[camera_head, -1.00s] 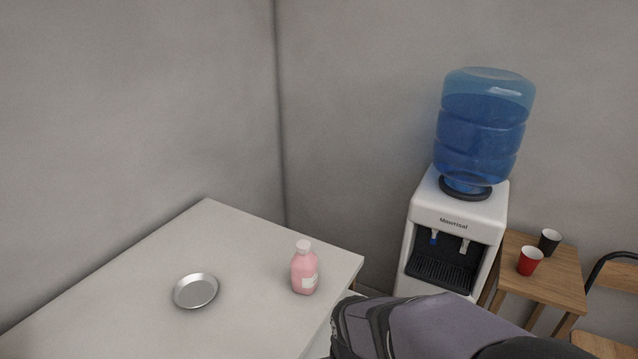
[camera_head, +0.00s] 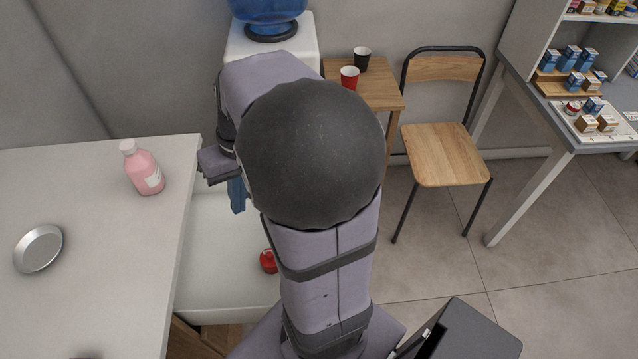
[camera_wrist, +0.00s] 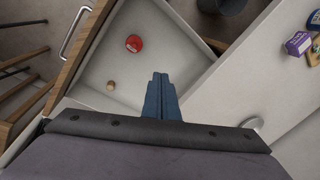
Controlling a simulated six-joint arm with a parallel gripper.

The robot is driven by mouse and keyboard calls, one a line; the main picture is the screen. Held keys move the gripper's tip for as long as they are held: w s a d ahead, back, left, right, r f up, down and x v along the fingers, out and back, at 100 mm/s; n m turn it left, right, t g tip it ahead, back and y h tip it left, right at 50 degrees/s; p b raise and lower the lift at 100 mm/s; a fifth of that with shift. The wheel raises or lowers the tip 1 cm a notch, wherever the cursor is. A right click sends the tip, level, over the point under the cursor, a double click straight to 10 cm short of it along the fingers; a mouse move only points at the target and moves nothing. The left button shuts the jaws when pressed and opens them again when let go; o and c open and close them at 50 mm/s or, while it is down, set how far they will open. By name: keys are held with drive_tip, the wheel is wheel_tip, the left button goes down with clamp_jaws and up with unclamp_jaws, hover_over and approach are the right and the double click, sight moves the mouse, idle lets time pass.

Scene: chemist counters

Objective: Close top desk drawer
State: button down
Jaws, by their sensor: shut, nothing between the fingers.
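The desk drawer (camera_head: 215,285) is pulled out from the right side of the white desk (camera_head: 120,290). In the wrist view its pale interior (camera_wrist: 165,40) shows, with a wooden front (camera_wrist: 88,50) and a metal handle (camera_wrist: 75,32) on its outer side. A red round item (camera_wrist: 134,43) and a small brown ball (camera_wrist: 111,85) lie inside. My gripper (camera_head: 238,200) is shut and empty, its blue fingers (camera_wrist: 160,90) over the drawer in the wrist view. I cannot tell whether they touch it. My arm hides part of the drawer in the head view.
A pink bottle (camera_head: 144,170) and a metal dish (camera_head: 38,249) stand on the desk. Behind my arm are a water dispenser (camera_head: 300,40) and a small wooden table (camera_head: 378,88) with cups. A chair (camera_head: 443,150) stands to the right, with open floor before it.

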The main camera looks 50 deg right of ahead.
drive_tip(key=w+d+m+t+b, duration=0.2)
drive_tip(key=d+m+t, duration=0.1)
drive_tip(key=d, duration=1.4)
drive_tip(key=s+d+m+t+b, duration=0.1)
drive_tip(key=s+d, duration=0.1)
drive_tip(key=d, duration=0.3)
drive_tip(key=s+d+t+h, duration=0.1)
drive_tip(key=s+d, duration=0.2)
drive_tip(key=d, duration=0.3)
drive_tip(key=s+d+m+t+b, duration=0.1)
drive_tip(key=s+d, duration=0.1)
drive_tip(key=d, duration=0.3)
wheel_tip(320, 180, down, 19)
drive_tip(key=w+a+f+p, duration=0.3)
drive_tip(key=w+f+p, duration=0.1)
drive_tip(key=w+f, duration=0.3)
drive_tip(key=shift+w+a+f+p, duration=0.15)
drive_tip(key=shift+w+f+p, duration=0.2)
drive_tip(key=shift+w, duration=0.7)
